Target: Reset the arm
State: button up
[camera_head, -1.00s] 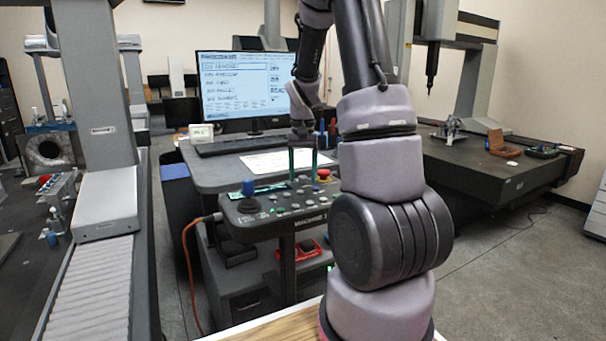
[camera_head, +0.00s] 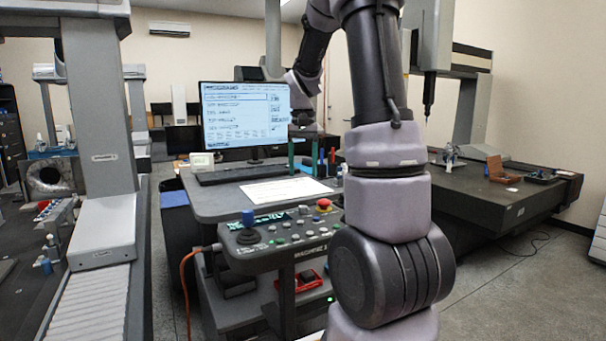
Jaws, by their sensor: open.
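My gripper (camera_head: 304,153) is in the middle of the head view, pointing down above the desk, in front of the right edge of the monitor. Its two dark green fingers are apart, and I see nothing between them. My arm rises on the right of it and bends over at the top of the picture. Below the gripper is the control panel (camera_head: 285,233), with a joystick, several buttons and a red knob.
The monitor (camera_head: 245,115), keyboard (camera_head: 235,174) and white paper (camera_head: 285,190) are on the desk behind the panel. A gantry machine with a ribbed cover (camera_head: 88,305) stands at left. A dark machine table (camera_head: 500,195) stands at right. Floor (camera_head: 500,290) shows at the right.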

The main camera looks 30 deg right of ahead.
dwell(0.3)
jog(key=s+a+r+n+t+y, duration=0.1)
jog(key=s+a+r+t, duration=0.2)
jog(key=s, duration=0.7)
jog(key=s+a+r+n+t+y, duration=0.1)
jog(key=s+a+r+t, duration=0.3)
jog(key=s+a+r, duration=0.3)
jog(key=s+a, duration=0.2)
jog(key=a, duration=0.1)
jog(key=shift+s+a+r, duration=0.15)
jog(key=shift+s+r, duration=0.05)
jog(key=shift+s, duration=0.15)
